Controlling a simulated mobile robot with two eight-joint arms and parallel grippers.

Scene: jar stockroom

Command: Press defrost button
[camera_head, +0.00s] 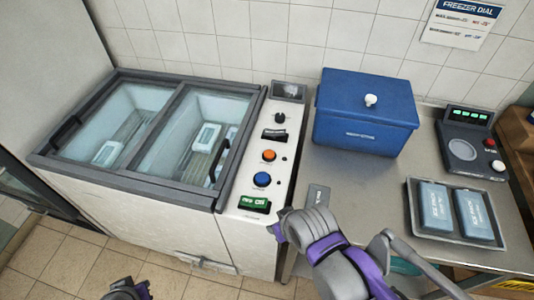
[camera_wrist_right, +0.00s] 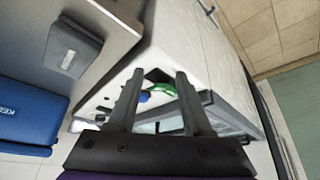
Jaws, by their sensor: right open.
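The chest freezer's white control panel (camera_head: 243,188) runs down its right side. It bears a blue button (camera_head: 262,179), an orange button (camera_head: 269,155), a black knob (camera_head: 280,118), a black switch (camera_head: 273,135) and a lit green switch (camera_head: 255,203) at the near end. I cannot read which is marked defrost. My right gripper (camera_head: 279,229) is just in front of the panel's near end, close to the green switch. In the right wrist view its fingers (camera_wrist_right: 158,76) are apart and empty, with the green switch (camera_wrist_right: 160,88) and blue button (camera_wrist_right: 143,97) beyond them. My left gripper (camera_head: 128,290) is partly cut off at the bottom.
The freezer's glass lids (camera_head: 190,140) are closed over white packs. Right of the panel, a steel counter (camera_head: 350,185) holds a blue cooler box (camera_head: 367,113), a small grey block (camera_head: 318,195), a scale (camera_head: 468,148) and a tray (camera_head: 453,238) with two ice packs.

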